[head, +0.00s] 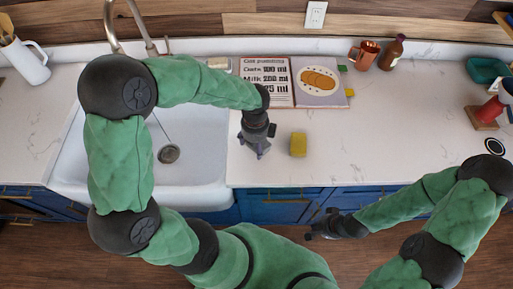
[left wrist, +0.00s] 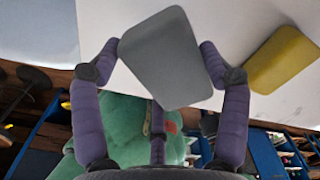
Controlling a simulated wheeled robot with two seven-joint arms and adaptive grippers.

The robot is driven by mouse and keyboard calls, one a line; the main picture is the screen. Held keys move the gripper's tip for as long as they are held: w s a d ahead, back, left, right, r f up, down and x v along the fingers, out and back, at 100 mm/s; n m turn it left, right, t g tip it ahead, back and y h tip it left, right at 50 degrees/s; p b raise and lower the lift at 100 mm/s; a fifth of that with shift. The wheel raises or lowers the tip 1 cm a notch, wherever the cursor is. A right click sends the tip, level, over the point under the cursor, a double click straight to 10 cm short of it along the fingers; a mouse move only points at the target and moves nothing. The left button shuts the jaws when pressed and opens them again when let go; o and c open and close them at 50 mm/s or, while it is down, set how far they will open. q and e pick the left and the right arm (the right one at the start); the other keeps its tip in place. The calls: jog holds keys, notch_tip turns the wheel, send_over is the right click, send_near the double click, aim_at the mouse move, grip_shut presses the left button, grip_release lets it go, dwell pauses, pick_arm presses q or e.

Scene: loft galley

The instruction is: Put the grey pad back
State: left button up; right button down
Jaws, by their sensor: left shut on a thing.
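The grey pad (left wrist: 165,60) is a rounded slab in the left wrist view, held tilted between the fingers of my left gripper (left wrist: 162,48). In the head view my left gripper (head: 256,148) points down over the counter just right of the sink, and it hides the pad there. My right gripper (head: 322,229) hangs in front of the blue cabinets, away from the counter top; its fingers are too small to judge.
A yellow sponge (head: 298,144) lies just right of my left gripper and also shows in the left wrist view (left wrist: 284,60). The sink (head: 195,165) is to the left. An open recipe book (head: 318,82) lies behind. The counter right of the sponge is clear.

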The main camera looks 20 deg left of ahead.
pick_arm(q)
jog(key=shift+w+f+b, duration=0.2)
jog(key=shift+f+b, duration=0.1)
jog(key=shift+f, duration=0.7)
jog(key=shift+w+f+b, duration=0.2)
jog(key=shift+f+b, duration=0.05)
jog(key=shift+f, duration=0.75)
jog(key=shift+f, duration=0.15)
jog(key=o, duration=1)
jog(key=shift+r, duration=0.6)
notch_tip(320, 180, up, 11)
jog(key=p, duration=0.2)
jog(key=shift+d+r+p, duration=0.1)
jog(key=shift+p, duration=0.3)
